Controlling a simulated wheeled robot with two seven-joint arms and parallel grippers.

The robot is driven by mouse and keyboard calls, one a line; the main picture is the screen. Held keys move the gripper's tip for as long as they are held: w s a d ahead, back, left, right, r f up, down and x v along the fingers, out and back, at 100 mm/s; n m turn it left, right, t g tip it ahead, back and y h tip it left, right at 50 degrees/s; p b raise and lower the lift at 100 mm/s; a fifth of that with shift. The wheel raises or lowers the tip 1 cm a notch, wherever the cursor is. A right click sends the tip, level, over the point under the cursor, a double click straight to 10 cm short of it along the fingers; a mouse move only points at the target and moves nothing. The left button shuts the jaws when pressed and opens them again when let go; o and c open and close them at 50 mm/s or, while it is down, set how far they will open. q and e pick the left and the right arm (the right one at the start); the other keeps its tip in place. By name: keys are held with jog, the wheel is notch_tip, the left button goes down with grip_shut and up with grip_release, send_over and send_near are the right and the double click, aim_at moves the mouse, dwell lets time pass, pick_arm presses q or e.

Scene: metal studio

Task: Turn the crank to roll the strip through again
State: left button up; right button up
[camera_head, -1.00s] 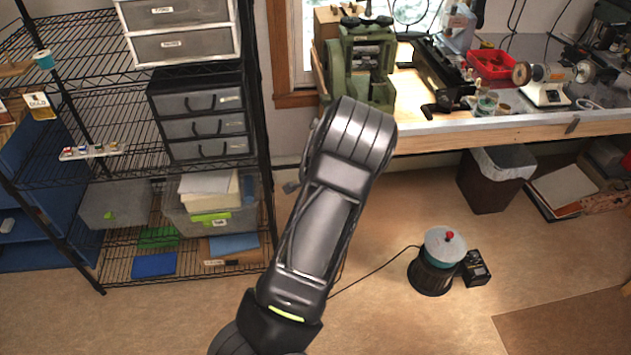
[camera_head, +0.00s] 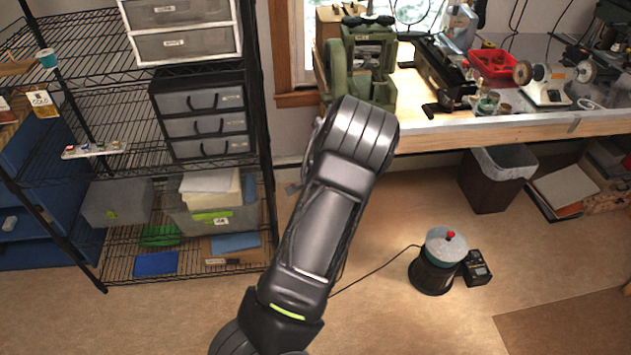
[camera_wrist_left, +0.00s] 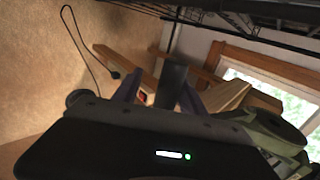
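The green rolling mill (camera_head: 368,65) stands at the bench's left end, by the window, in the head view. Part of its green body (camera_wrist_left: 268,135) seems to show at the right of the left wrist view. My left arm rises in front of the mill's lower part, hiding the gripper and any crank in the head view. In the left wrist view my left gripper (camera_wrist_left: 160,92) has its fingers apart. A dark upright post (camera_wrist_left: 172,82), possibly the crank handle, appears between them, nearer the right finger; a gap shows on its left. Contact cannot be told. My right gripper is not in view.
A wire shelf (camera_head: 150,262) with drawers stands left of my arm. The bench (camera_head: 520,128) holds a red tray (camera_head: 492,64) and a grinder-like machine (camera_head: 548,82). A bin (camera_head: 492,185) and a round teal-banded canister (camera_head: 437,270) stand on the floor.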

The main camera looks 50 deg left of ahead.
pick_arm(q)
jog(key=v, duration=0.7)
jog(key=shift+s+d+r, duration=0.15)
jog(key=shift+d+r, duration=0.1)
jog(key=shift+r, duration=0.05)
